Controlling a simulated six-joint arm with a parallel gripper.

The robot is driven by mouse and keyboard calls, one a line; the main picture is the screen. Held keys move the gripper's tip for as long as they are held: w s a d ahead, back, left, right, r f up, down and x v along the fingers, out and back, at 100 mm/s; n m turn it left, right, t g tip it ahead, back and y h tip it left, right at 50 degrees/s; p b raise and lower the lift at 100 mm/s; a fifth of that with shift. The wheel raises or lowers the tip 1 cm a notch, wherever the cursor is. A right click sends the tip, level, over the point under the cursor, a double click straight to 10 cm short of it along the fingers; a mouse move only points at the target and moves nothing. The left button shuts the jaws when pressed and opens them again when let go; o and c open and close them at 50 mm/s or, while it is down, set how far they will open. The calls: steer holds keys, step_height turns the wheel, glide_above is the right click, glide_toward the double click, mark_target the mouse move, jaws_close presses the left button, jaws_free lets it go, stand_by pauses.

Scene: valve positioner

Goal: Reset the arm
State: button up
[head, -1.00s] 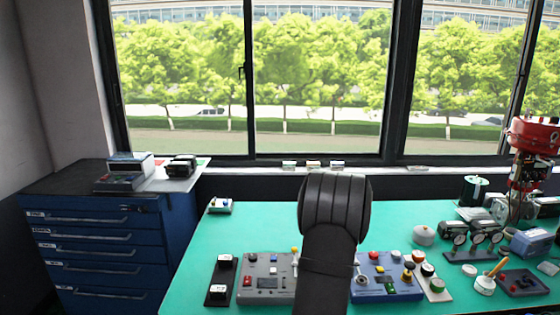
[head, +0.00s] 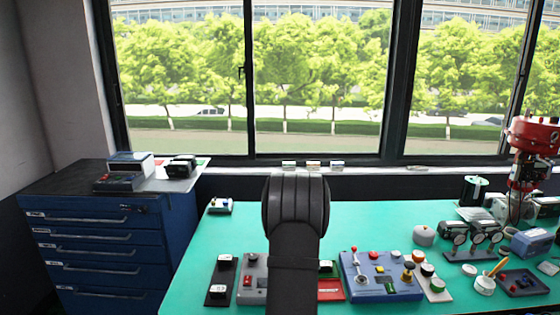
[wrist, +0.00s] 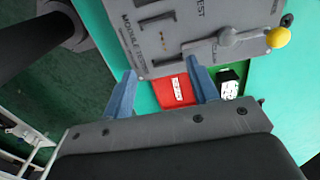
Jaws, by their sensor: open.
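My arm (head: 296,235) stands upright in the middle of the head view and hides the gripper there. In the wrist view my gripper (wrist: 160,68) is open, its two blue fingers apart with nothing held. A grey test panel (wrist: 195,30) with slots and a yellow-knobbed lever (wrist: 277,38) lies just beyond the fingertips. A red block (wrist: 174,92) with a white label shows between the fingers, below them. In the head view the grey panel (head: 252,285) is partly hidden behind my arm.
A blue control panel (head: 382,277) with knobs and buttons sits right of my arm. Gauges (head: 470,236) and a red-topped valve unit (head: 530,140) stand at the right. The green bench (head: 375,220) is clear behind the panels. A blue drawer cabinet (head: 100,240) stands left.

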steer(key=shift+w+a+f, duration=0.4)
steer(key=shift+a+f, duration=0.15)
steer(key=shift+f, duration=0.2)
steer(key=shift+s+d+r, duration=0.15)
steer(key=shift+d+r, duration=0.15)
steer(key=shift+r, duration=0.1)
steer(key=s+d+r, duration=0.6)
steer(key=d+r, duration=0.1)
steer(key=d, duration=0.2)
steer(key=w+d+f, duration=0.1)
steer(key=w+d, duration=0.3)
steer(key=shift+d, duration=0.4)
steer(key=shift+a, duration=0.1)
